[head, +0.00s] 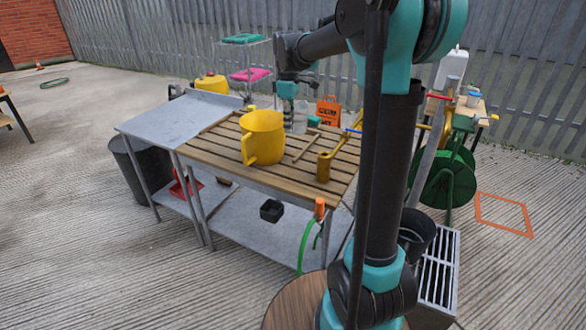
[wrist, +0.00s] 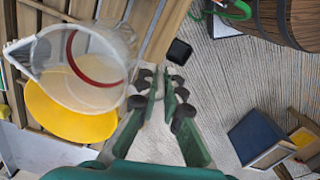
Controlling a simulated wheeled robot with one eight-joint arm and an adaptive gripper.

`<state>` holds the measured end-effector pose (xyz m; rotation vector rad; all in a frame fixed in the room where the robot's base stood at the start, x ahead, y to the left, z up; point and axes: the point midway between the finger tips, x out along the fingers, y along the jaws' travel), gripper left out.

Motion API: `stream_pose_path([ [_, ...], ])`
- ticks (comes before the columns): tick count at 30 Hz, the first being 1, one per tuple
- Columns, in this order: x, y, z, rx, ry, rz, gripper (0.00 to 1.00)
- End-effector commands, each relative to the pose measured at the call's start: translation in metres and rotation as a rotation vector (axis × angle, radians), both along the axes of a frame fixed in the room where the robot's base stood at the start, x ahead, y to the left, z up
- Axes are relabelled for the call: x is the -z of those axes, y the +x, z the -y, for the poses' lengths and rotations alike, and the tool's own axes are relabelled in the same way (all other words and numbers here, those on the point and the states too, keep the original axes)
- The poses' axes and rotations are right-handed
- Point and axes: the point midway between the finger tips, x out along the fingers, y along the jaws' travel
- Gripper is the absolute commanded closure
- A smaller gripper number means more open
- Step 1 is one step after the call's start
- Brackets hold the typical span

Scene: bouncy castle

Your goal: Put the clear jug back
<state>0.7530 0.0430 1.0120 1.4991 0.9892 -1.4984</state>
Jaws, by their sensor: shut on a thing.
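The clear jug (wrist: 100,88) fills the upper left of the wrist view, see-through, with a pointed spout and a red ring showing on it. In the head view the clear jug (head: 299,118) is a faint shape at the back of the slatted table (head: 215,150), behind the yellow jug (head: 262,137). My gripper (wrist: 158,84) is shut on the clear jug at its side; the exact grip is hard to make out. Whether the jug touches the boards I cannot tell. The yellow jug (wrist: 75,122) shows partly behind the clear one in the wrist view.
A yellow tool (head: 324,165) and a thin wooden stick (head: 308,147) lie on the slats. A grey metal worktop (head: 180,112) adjoins at left. A small black tub (head: 271,210) sits on the lower shelf. A green hose reel (head: 445,180) stands right, near an orange floor outline (head: 478,208).

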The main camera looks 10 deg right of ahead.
Motion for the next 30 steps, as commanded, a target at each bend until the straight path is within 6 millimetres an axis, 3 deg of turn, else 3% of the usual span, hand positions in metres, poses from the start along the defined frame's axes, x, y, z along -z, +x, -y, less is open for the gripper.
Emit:
stream_pose_path([
  [18,0.138,0.0,0.0,0.0,0.0,0.0,1.0],
  [30,0.174,0.0,0.0,0.0,0.0,0.0,1.0],
])
